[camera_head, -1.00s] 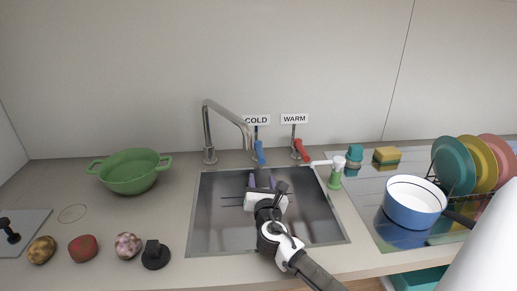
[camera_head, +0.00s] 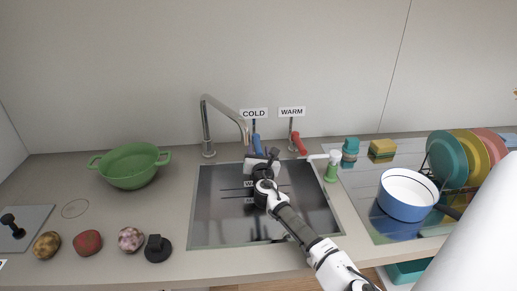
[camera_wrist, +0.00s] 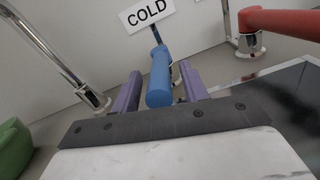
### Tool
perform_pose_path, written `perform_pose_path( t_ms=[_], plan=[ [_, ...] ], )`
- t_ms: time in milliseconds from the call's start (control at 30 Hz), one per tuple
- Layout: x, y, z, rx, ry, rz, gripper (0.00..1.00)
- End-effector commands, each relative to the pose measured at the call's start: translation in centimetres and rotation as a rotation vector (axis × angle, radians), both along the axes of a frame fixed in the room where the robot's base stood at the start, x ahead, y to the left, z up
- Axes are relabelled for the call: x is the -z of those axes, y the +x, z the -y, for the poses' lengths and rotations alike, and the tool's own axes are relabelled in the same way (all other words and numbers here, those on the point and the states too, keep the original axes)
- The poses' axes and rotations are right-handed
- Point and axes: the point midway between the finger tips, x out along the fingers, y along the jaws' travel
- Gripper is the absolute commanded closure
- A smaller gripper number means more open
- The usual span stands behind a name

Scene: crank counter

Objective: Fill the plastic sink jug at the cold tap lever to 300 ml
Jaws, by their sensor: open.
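The cold tap's blue lever (camera_head: 257,143) stands behind the sink under the COLD sign (camera_head: 254,113). In the wrist view the blue lever (camera_wrist: 159,78) lies between the two purple fingers of my gripper (camera_wrist: 161,88), which are apart with a gap visible on the lever's left. I cannot tell whether the right finger touches it. The curved metal spout (camera_head: 222,103) reaches over the back of the sink (camera_head: 211,222). No jug can be made out clearly. Dark lines with small lettering show in the sink, partly hidden by my arm.
The red warm lever (camera_head: 299,143) stands to the right, close to a green-and-white soap dispenser (camera_head: 332,168). A blue pot (camera_head: 407,197) and a rack of plates (camera_head: 447,160) are farther right. A green colander (camera_head: 131,167) and several round items stand left.

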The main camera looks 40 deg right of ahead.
Motion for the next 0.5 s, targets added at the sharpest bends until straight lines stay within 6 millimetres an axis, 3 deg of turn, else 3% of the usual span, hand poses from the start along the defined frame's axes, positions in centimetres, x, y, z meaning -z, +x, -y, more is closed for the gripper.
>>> perform_pose_path(
  t_ms=[433,500],
  plan=[
    [0.03,0.76,0.44,-0.001,0.001,0.0,0.56],
    [0.03,0.75,0.44,-0.001,0.001,0.0,0.65]
  ],
)
